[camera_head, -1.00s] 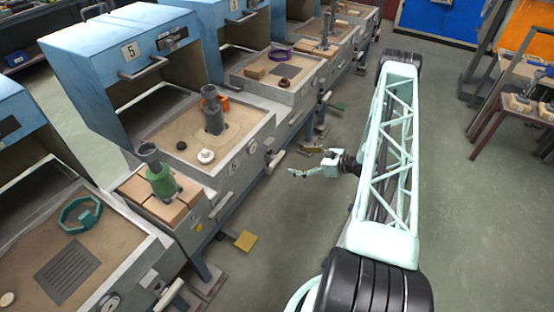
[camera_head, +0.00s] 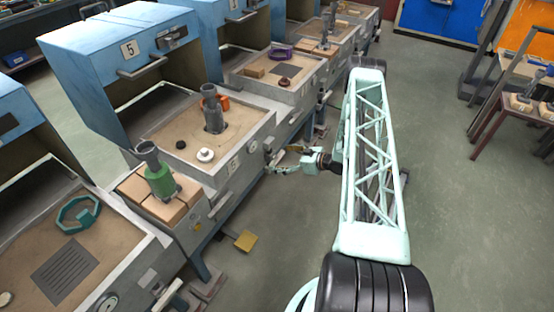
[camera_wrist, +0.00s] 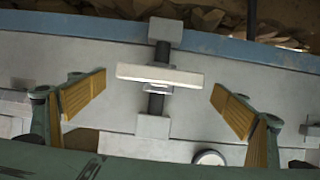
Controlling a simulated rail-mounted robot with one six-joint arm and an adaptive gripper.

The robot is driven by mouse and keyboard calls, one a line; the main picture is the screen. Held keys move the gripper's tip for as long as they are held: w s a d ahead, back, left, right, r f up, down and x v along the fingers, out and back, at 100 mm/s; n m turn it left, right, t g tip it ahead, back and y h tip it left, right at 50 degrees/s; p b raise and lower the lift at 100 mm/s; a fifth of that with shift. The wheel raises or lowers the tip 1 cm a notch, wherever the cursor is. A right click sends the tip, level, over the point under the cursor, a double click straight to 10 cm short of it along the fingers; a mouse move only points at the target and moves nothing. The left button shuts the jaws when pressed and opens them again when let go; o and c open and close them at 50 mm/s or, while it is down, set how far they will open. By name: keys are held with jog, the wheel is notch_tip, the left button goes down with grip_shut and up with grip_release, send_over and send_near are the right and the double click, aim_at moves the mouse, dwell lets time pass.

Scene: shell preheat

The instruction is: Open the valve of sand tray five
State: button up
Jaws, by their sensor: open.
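Sand tray five (camera_head: 160,147) stands under the blue hood marked 5 in the head view, with sand and a dark pipe piece in it. My gripper (camera_head: 273,162) is at its front wall near the right end, beside the round gauge (camera_head: 252,146), and largely covers the valve there. In the wrist view the valve handle (camera_wrist: 160,75) is a pale flat bar lying crosswise over a dark rod (camera_wrist: 157,102) between two grey blocks. My gripper (camera_wrist: 160,97) is open, with one yellow-padded finger on each side of the handle, apart from it.
The gauge also shows low in the wrist view (camera_wrist: 210,158). A yellow pedal (camera_head: 246,241) sits near the floor below the tray. A green pipe piece (camera_head: 161,182) stands on wooden blocks at left. Grey floor (camera_head: 290,225) is clear in front.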

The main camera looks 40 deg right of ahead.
jog(key=shift+x, duration=1.15)
jog(key=shift+c, duration=0.2)
jog(key=c, duration=1.1)
